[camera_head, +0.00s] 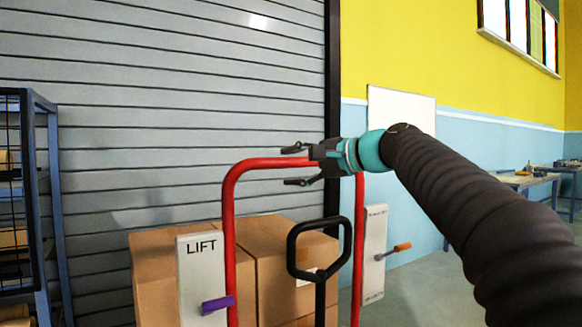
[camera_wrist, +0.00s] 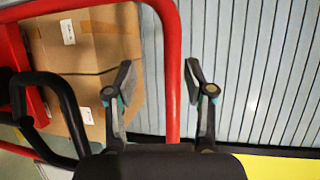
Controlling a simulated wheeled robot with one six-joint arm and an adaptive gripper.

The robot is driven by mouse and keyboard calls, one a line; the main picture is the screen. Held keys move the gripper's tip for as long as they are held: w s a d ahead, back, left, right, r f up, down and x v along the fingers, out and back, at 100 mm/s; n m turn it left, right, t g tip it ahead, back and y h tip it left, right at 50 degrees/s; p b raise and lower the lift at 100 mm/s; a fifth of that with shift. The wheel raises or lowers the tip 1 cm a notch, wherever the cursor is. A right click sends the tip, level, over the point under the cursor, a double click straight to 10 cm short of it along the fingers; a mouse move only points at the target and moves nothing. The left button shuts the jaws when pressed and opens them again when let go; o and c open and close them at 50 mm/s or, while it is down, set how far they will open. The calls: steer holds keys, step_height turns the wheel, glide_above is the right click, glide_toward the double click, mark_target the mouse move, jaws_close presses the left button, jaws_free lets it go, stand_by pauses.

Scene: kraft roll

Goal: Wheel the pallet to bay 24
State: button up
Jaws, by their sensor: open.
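A pallet truck has a red tubular frame (camera_head: 228,230) and a black loop handle (camera_head: 291,250). Cardboard boxes (camera_head: 270,262) are stacked behind the frame; the pallet under them is out of view. A white "LIFT" panel (camera_head: 199,262) with a purple lever (camera_head: 217,305) is at the left post. Another panel (camera_head: 374,240) with an orange-handled lever (camera_head: 400,248) is at the right. My gripper (camera_head: 292,166) is open at the frame's top bar. In the wrist view the red bar (camera_wrist: 172,60) passes between the open fingers (camera_wrist: 158,80); contact cannot be told. No bay 24 marking is visible.
A grey roller shutter (camera_head: 150,110) stands close behind the boxes. A blue rack (camera_head: 45,200) with wire mesh is at the left edge. Workbenches (camera_head: 540,178) stand far right. Grey floor (camera_head: 425,270) is open right of the truck.

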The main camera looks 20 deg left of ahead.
steer(key=v, duration=1.1)
steer(key=shift+d, duration=0.15)
steer(key=shift+r, duration=0.1)
